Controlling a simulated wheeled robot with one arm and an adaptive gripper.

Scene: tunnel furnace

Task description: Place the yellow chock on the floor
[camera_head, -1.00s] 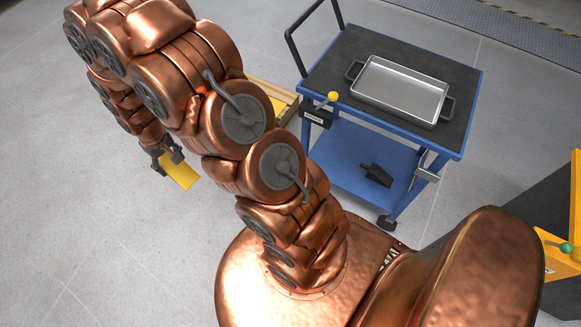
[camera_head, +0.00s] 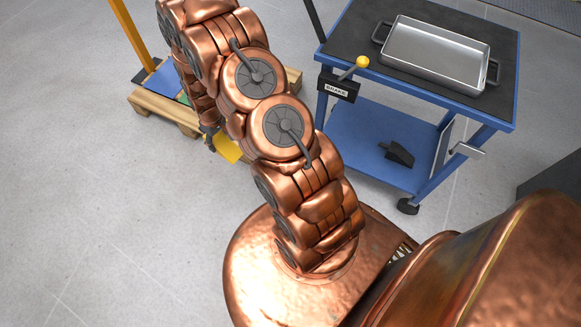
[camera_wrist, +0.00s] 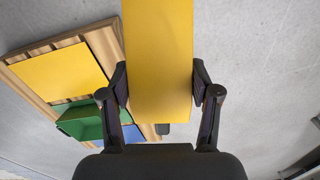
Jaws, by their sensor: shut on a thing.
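The yellow chock (camera_wrist: 158,60) is held between the two fingers of my gripper (camera_wrist: 158,88) in the wrist view. Both finger pads press against its sides, and its far end runs out of the top of the picture. In the head view the chock (camera_head: 228,148) shows as a small yellow piece below my gripper (camera_head: 212,137), which is mostly hidden by my arm. The grey floor (camera_head: 90,220) lies beneath it. I cannot tell the exact height of the chock above the floor.
A wooden pallet (camera_head: 165,112) with coloured panels and a yellow post (camera_head: 130,35) stands behind my arm. A blue cart (camera_head: 375,150) with a metal tray (camera_head: 435,57), a brake lever (camera_head: 350,75) and a dark wedge (camera_head: 397,153) below is at right. The floor at left is clear.

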